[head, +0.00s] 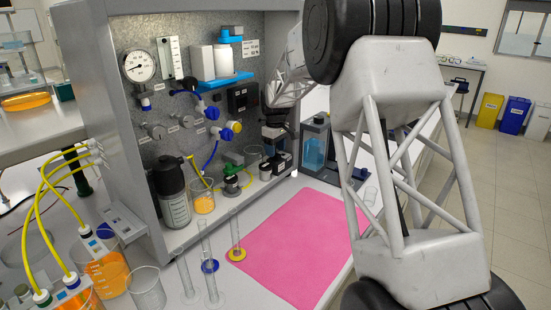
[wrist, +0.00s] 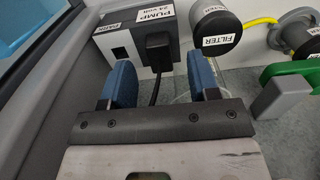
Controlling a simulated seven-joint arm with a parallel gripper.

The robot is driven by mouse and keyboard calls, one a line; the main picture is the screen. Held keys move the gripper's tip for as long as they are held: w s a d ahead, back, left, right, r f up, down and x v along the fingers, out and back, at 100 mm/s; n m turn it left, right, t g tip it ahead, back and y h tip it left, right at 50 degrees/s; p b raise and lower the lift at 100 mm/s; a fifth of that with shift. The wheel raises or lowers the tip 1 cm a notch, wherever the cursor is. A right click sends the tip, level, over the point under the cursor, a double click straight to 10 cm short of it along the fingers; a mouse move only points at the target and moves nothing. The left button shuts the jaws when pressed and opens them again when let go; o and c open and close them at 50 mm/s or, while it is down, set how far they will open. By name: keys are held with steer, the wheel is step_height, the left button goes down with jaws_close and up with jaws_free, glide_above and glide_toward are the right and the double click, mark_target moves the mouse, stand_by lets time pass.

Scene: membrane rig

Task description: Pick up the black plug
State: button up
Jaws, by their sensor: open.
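The black plug (wrist: 157,50) sits in the face of a grey and black box labelled PUMP 24 volt (wrist: 133,45), with a black cable hanging from it. My gripper (wrist: 158,72) is open, with one blue finger to the left of the plug and the other to its right. The fingers appear apart from the plug, and nothing is held. In the head view my gripper (head: 276,136) is at the right end of the rig's shelf, above the pump box (head: 283,158). I cannot make out the plug there.
A black cylinder labelled FILTER (wrist: 215,32) is close to the right finger, with a yellow hose beyond. A green-handled part (wrist: 285,85) is farther right. In the head view a blue-liquid tank (head: 314,148) stands just right of the pump; the pink mat (head: 295,245) in front is clear.

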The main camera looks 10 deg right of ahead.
steer(key=shift+f, duration=1)
steer(key=c, duration=1)
steer(key=shift+r, duration=0.15)
steer(key=shift+r, duration=0.45)
step_height(320, 180, up, 3)
steer(key=shift+s+f, duration=0.1)
steer(key=shift+f, duration=0.1)
steer(key=s+d+r, duration=0.1)
steer(key=s, duration=1.4)
steer(key=shift+s, duration=0.4)
